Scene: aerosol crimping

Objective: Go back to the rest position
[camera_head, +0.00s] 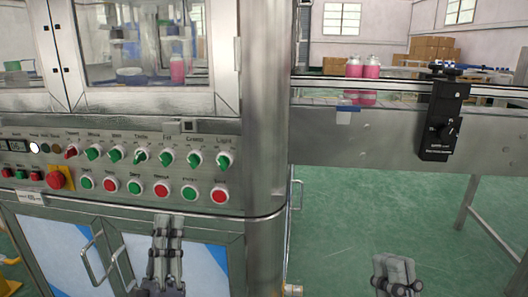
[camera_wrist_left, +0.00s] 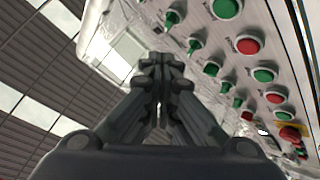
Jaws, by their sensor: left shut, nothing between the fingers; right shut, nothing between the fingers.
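My left gripper (camera_head: 168,222) is shut and empty in the head view. It points up in front of the lower cabinet doors, below the button rows of the machine's control panel (camera_head: 120,165). In the left wrist view its fingers (camera_wrist_left: 162,62) are together, with the panel's knobs and buttons behind them to the right. My right gripper (camera_head: 393,262) is shut and empty at the lower right of the head view, over the green floor and apart from the machine.
A red emergency stop button (camera_head: 56,179) sits at the panel's left. A conveyor (camera_head: 400,128) runs to the right, carrying pink bottles (camera_head: 362,70); a black device (camera_head: 440,120) is mounted on its side. Cabinet handles (camera_head: 90,265) stick out near my left gripper. The green floor (camera_head: 350,200) under the conveyor is clear.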

